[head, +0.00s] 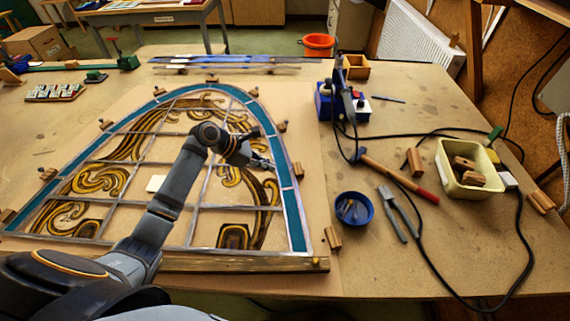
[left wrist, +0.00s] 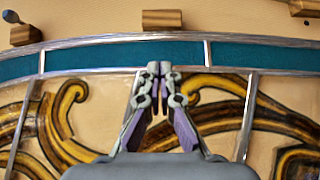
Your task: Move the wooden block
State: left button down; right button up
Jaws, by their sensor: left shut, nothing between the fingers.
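My left gripper (head: 268,165) hovers over the right side of the arched leaded panel (head: 297,225), near its teal border. Its fingers are closed together with nothing between them; the closed tips also show in the left wrist view (left wrist: 159,68). A small wooden block (head: 298,170) sits at the panel's outer right edge, just beyond the fingertips and apart from them. In the left wrist view a wooden block (left wrist: 162,19) lies straight ahead of the tips, outside the border. Several similar blocks stand around the panel, so which one is meant I cannot tell. My right gripper is not in view.
Right of the panel are a blue bowl (head: 354,209), pliers (head: 399,213), a hammer (head: 402,180), a wooden block (head: 415,161) and a cream bin (head: 451,187) holding wooden pieces. A black cable loops across the right side. The table's front right is mostly clear.

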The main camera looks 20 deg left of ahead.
aim_at(301, 167)
pick_arm(q)
jog(key=d, duration=0.1)
jog(key=w+d+f, duration=0.1)
jog(key=shift+w+d+p, duration=0.1)
jog(key=shift+d+p, duration=0.2)
jog(key=shift+w+d+f, duration=0.15)
jog(key=shift+w+d, duration=0.2)
jog(key=shift+d, duration=0.2)
jog(key=shift+w+d+f, duration=0.1)
jog(key=shift+w+d, duration=0.2)
jog(key=shift+d, duration=0.25)
jog(key=shift+w+d+r+p, duration=0.1)
jog(key=shift+r+p, duration=0.1)
jog(key=shift+p, duration=0.35)
jog(key=w+d+p, duration=0.1)
jog(key=d, duration=0.1)
jog(key=w+d+p, duration=0.1)
jog(key=p, duration=0.1)
jog(key=shift+d+r, duration=0.1)
jog(key=shift+d, duration=0.3)
jog(key=shift+w+d+f, duration=0.2)
jog(key=shift+w+d, duration=0.1)
jog(key=shift+d, duration=0.1)
jog(key=shift+a, duration=0.1)
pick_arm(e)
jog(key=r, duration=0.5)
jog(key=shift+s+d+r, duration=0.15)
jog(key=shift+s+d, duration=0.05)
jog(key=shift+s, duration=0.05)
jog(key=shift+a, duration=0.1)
